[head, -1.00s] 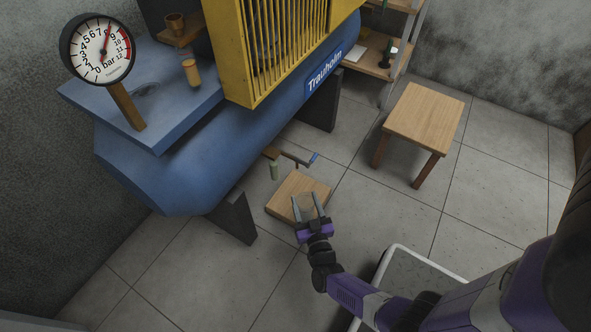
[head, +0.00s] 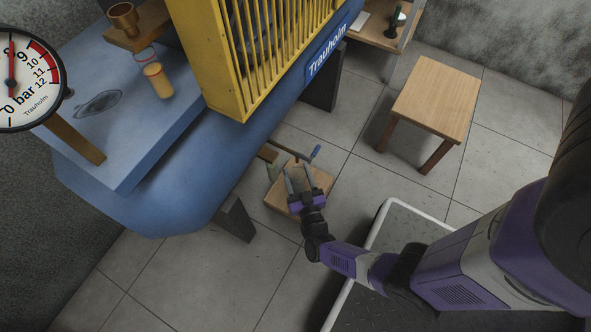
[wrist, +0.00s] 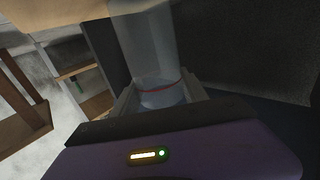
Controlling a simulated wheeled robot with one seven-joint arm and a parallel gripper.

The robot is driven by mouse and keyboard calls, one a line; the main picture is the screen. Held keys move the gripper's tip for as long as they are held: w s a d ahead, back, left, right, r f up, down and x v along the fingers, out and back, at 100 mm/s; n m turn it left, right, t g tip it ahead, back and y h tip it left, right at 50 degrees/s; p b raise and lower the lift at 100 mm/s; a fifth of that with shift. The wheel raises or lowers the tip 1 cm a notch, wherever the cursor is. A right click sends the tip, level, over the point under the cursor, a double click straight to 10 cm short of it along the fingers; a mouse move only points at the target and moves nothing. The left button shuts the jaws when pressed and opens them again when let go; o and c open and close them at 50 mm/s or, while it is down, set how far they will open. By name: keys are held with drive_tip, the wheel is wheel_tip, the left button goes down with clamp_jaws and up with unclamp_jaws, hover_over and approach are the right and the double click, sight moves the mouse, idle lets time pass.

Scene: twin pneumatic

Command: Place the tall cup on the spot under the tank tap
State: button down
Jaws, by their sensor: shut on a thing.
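My gripper (head: 298,176) is shut on the tall cup, a clear cup (wrist: 146,40) with a red ring near its lower end in the wrist view. The cup is hard to make out in the head view. The tank tap with a blue handle (head: 315,152) sticks out low beside the blue tank (head: 160,195). A light wooden block (head: 274,198) is on the floor below the tap. In the head view my gripper overlaps the block. I cannot tell how high the cup is, or whether it touches the block. No marked spot is discernible.
A yellow slatted guard (head: 228,70) stands on the tank. A pressure gauge (head: 22,80), a copper-coloured cup (head: 123,19) and a yellowish cup (head: 157,82) are at upper left. A wooden table (head: 435,97) stands right of the tap with open floor between.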

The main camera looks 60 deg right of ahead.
drive_tip(key=c, duration=0.6)
unclamp_jaws()
drive_tip(key=shift+f, duration=0.1)
